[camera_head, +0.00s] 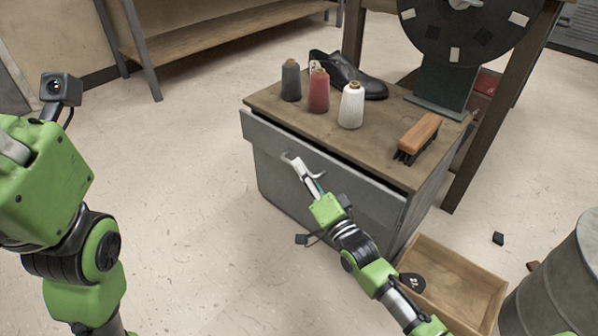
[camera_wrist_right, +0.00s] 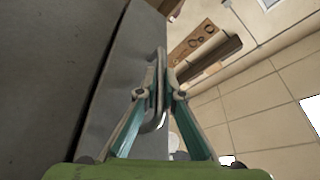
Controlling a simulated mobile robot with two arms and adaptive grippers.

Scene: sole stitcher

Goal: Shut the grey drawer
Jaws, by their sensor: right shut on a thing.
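The grey drawer (camera_head: 365,192) is in the front of a grey cabinet with a wooden top (camera_head: 385,140). A dark gap shows between the drawer's front panel and the top, so the drawer stands slightly open. My right gripper (camera_head: 303,174) is at the drawer's pale metal handle (camera_head: 290,158). In the right wrist view my right gripper (camera_wrist_right: 158,95) has its fingers on both sides of the handle bar (camera_wrist_right: 161,62), shut on it, close to the drawer front (camera_wrist_right: 125,60). My left arm shows at the left edge of the head view, with its gripper out of frame.
Dark, red and white thread spools (camera_head: 352,106), a black shoe (camera_head: 350,75) and a wooden brush (camera_head: 418,137) stand on the cabinet top. An open wooden box (camera_head: 455,275) and a grey drum (camera_head: 562,285) are at lower right. The floor left of the cabinet is clear.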

